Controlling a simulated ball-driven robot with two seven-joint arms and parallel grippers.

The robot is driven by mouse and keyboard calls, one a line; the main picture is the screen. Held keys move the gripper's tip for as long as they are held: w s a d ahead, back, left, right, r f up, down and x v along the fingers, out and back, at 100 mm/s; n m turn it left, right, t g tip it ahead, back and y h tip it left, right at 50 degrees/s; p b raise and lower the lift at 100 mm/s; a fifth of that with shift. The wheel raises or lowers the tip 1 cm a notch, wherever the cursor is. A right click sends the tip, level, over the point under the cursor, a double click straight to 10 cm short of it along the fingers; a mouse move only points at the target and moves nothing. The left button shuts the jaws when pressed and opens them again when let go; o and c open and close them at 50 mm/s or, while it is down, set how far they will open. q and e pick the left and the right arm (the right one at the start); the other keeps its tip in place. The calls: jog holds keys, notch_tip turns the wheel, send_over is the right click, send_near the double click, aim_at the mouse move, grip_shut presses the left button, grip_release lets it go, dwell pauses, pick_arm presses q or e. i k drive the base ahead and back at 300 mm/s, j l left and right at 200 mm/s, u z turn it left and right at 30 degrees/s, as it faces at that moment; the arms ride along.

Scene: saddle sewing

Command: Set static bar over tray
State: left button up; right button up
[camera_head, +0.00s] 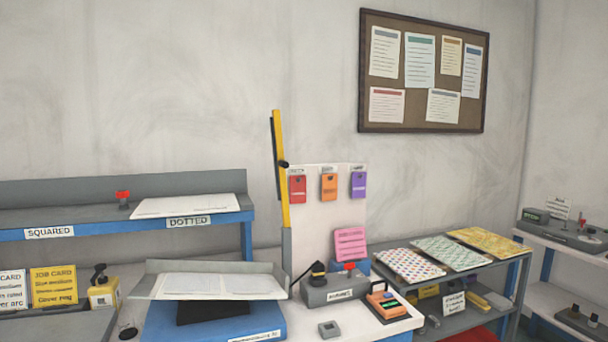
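A long yellow bar with a dark strip (280,160), which looks like the static bar, stands nearly upright on a grey post (287,252) at the right of the tray. It leans slightly left at its top and has a dark knob partway along it. The grey tray (153,267) has low sides and holds a stack of white sheets (222,284). It sits on a black support over a blue base (250,327). The bar is beside the tray, not over it. Neither of my grippers is in view.
A grey box with a red switch (335,289) and an orange handheld device (387,303) stand right of the tray. A blue-edged shelf (75,222) is behind left. A rack with patterned sheets (452,252) is at right. Space above the tray looks clear.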

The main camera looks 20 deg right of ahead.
aim_at(280, 165)
jog(key=l+u, duration=0.1)
jog(key=l, duration=0.55)
jog(key=l+u, duration=0.1)
jog(key=l, duration=0.5)
jog(key=k+l, duration=0.1)
jog(key=l, duration=0.55)
jog(key=k+l+u, duration=0.15)
jog(key=l, duration=0.45)
jog(key=i, duration=0.05)
